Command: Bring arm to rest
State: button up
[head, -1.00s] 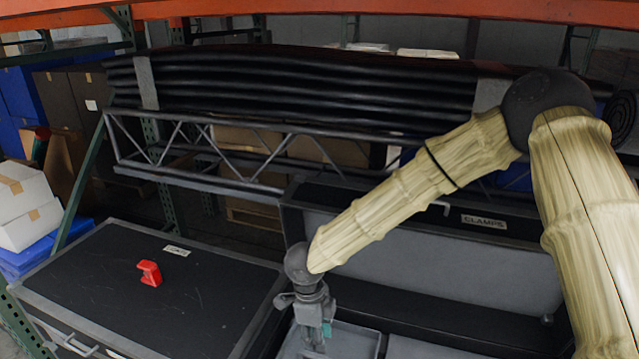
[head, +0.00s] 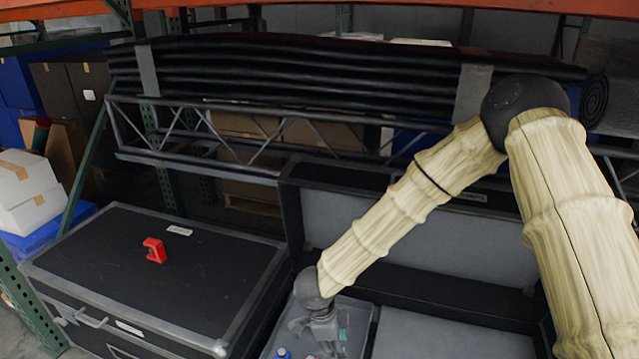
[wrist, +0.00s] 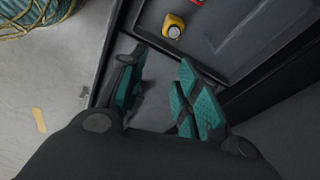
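My arm reaches in from the right in the head view, bent at the elbow, with its sleeve-like cream cover. My gripper (head: 326,340) hangs at its end over the left compartment of the open grey-lined case (head: 405,335). In the wrist view my gripper (wrist: 162,100) shows two teal-padded fingers spread apart with nothing between them. Beyond the fingers, a yellow item (wrist: 173,26) lies in a dark tray, with part of a red item (wrist: 197,2) at the picture's top edge.
A closed black case (head: 150,285) stands at left with a red clamp-like piece (head: 154,250) on its lid. The open lid (head: 340,225) stands up behind the gripper. A metal truss (head: 240,140) and strapped black tubes (head: 300,80) lie behind. Coiled rope (wrist: 35,15) lies on the floor.

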jog(key=s+d+f+n+t+y, duration=0.1)
jog(key=s+d+f+n, duration=1.2)
jog(key=s+d+f, duration=0.25)
jog(key=s+d+f+n+g+y+b, duration=0.1)
jog(key=s+d+n, duration=0.15)
jog(key=s, duration=0.45)
jog(key=s+d+f+n+g+y, duration=0.1)
jog(key=s+n, duration=0.2)
jog(key=s, duration=0.3)
notch_tip(320, 180, down, 9)
jog(key=b, duration=0.9)
notch_tip(320, 180, up, 16)
jog(key=p, duration=1.6)
jog(key=shift+s+r, duration=0.15)
jog(key=shift+a, duration=0.1)
